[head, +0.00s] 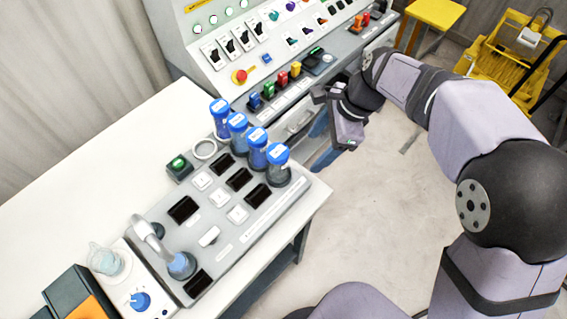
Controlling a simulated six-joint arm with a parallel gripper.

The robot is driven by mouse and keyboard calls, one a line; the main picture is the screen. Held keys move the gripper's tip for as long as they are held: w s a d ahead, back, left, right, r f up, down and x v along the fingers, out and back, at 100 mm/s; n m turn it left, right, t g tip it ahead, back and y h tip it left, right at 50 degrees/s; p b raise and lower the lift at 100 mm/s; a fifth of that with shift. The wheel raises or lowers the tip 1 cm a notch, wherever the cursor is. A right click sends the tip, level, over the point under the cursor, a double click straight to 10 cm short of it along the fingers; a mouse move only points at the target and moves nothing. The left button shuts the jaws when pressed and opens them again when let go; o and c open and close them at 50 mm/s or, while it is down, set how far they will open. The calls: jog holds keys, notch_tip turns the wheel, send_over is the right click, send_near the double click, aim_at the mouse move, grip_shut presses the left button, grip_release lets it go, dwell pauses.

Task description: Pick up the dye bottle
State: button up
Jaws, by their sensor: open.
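Several clear bottles with blue caps stand upright in a slanting row along the back right edge of the grey tank panel (222,250). The nearest bottle (278,166) is at the right end, the farthest (220,118) at the left end. I cannot tell which one is the dye bottle; the cap labels are too small to read. My gripper (334,120) is open and empty. It hangs to the right of the bottles, apart from them, near the front edge of the control console.
The console (225,55) stands behind. The white table is clear at left.

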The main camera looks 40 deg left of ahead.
aim_at(283, 151)
jog(key=shift+m+g, duration=0.4)
jog(key=shift+m, duration=0.2)
jog(key=s+a, duration=0.2)
jog(key=a, duration=0.1)
jog(key=s+a, duration=0.1)
jog(key=a, duration=0.1)
jog(key=shift+s+a+r, duration=0.2)
jog(key=shift+s, duration=0.05)
jog(key=shift+p+x, duration=1.55)
jog(key=shift+x, duration=2.05)
jog(key=shift+s, duration=0.15)
jog(key=c, duration=1.1)
